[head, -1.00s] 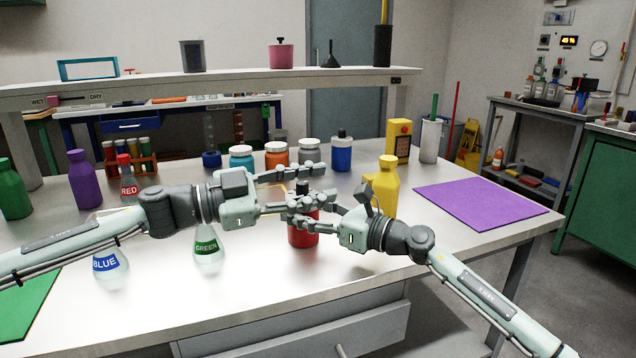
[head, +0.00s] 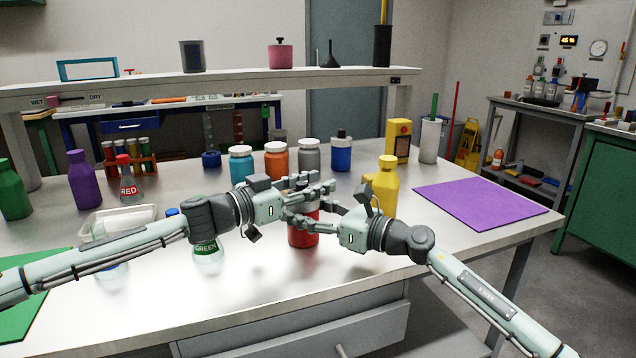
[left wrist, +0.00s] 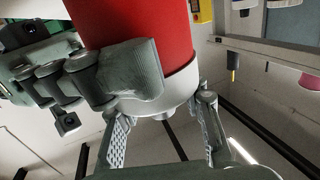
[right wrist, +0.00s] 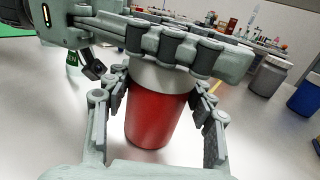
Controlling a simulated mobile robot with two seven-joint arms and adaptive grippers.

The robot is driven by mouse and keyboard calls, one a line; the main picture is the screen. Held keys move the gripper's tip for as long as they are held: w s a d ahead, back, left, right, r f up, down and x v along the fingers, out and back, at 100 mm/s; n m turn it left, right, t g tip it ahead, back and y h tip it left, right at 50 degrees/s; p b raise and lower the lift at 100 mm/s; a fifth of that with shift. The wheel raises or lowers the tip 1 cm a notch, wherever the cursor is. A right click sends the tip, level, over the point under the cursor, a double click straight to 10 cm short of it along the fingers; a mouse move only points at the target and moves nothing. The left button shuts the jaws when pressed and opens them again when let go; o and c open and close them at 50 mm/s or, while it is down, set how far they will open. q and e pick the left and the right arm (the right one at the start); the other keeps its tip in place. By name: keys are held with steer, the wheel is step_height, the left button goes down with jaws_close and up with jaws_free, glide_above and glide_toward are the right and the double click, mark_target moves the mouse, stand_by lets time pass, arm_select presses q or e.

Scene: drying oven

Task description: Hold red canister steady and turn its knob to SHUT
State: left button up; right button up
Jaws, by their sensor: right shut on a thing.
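The red canister (head: 303,238) stands upright near the table's front edge. My right gripper (head: 312,212) is shut on it from the right, and it also shows in the right wrist view (right wrist: 165,100) with fingers on both sides of the red body. My left gripper (head: 318,188) reaches in from the left, just above the right one, over the canister's top. The tilted left wrist view shows the canister's pale collar (left wrist: 155,100) and a small part of the knob (left wrist: 165,115), between the left fingers (left wrist: 165,135), which are apart. The knob's marking is not visible.
A yellow bottle (head: 387,182) stands close behind my right gripper. A flask labelled GREEN (head: 207,255) is below my left arm. Several jars, including an orange one (head: 276,160), stand behind. A purple mat (head: 480,204) lies clear at right.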

arm_select(q)
steer(key=shift+w+d, duration=0.25)
steer(key=shift+d, duration=0.1)
jaws_close()
